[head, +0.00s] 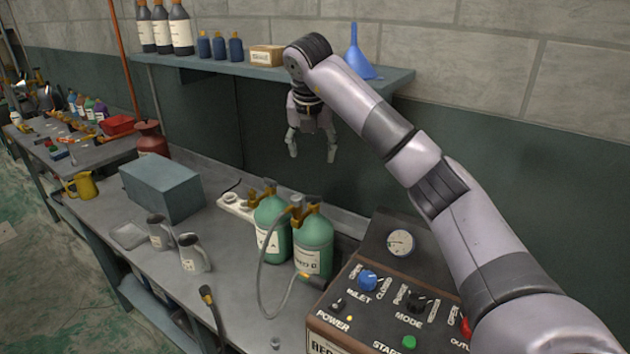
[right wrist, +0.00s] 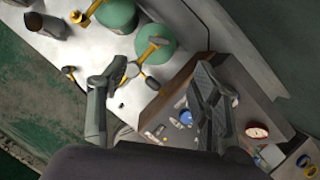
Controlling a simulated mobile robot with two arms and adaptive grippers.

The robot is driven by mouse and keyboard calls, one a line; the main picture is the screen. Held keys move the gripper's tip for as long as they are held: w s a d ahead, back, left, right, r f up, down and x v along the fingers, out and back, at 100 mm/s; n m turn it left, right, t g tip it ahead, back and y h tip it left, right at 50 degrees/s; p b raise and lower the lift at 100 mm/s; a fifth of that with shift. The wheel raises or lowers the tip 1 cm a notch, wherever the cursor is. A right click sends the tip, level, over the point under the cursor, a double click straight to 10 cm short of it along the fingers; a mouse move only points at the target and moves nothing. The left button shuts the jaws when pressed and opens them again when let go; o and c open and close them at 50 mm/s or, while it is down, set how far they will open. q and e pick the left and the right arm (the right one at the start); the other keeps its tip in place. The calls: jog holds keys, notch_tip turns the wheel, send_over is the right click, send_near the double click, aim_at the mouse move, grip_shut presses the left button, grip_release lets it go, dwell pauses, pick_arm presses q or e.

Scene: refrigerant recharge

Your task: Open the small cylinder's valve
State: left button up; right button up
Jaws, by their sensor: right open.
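Two green cylinders stand side by side on the bench, a left one (head: 271,225) and a right one (head: 314,245). I cannot tell for sure which is the small one. Each has a brass valve on top, the left valve (head: 266,190) and the right valve (head: 303,205). A grey hose (head: 262,262) loops near the right cylinder. My right gripper (head: 311,153) is open and empty, pointing down above and behind the cylinders, apart from them. My left gripper is out of view.
The recovery machine (head: 345,318) with its blue inlet knob (head: 367,280) stands right of the cylinders. A grey box (head: 160,187) and metal jugs (head: 193,254) are to the left. A shelf (head: 225,66) with bottles and a blue funnel (head: 358,55) runs along the wall.

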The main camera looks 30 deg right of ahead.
jog(key=f, duration=0.2)
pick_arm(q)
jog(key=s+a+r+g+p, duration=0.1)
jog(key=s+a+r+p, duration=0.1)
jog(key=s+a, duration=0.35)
pick_arm(e)
jog(key=p, duration=0.2)
send_near(314, 196)
jog(key=x, duration=0.6)
jog(key=p+x, duration=0.1)
jog(key=x, duration=0.1)
jog(key=shift+w, duration=0.25)
jog(key=shift+d+f, duration=0.15)
jog(key=shift+f, duration=0.2)
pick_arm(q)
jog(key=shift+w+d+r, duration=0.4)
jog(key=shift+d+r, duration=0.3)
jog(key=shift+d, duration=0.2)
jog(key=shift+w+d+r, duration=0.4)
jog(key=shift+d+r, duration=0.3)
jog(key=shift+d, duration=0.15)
pick_arm(e)
jog(key=c, duration=1.2)
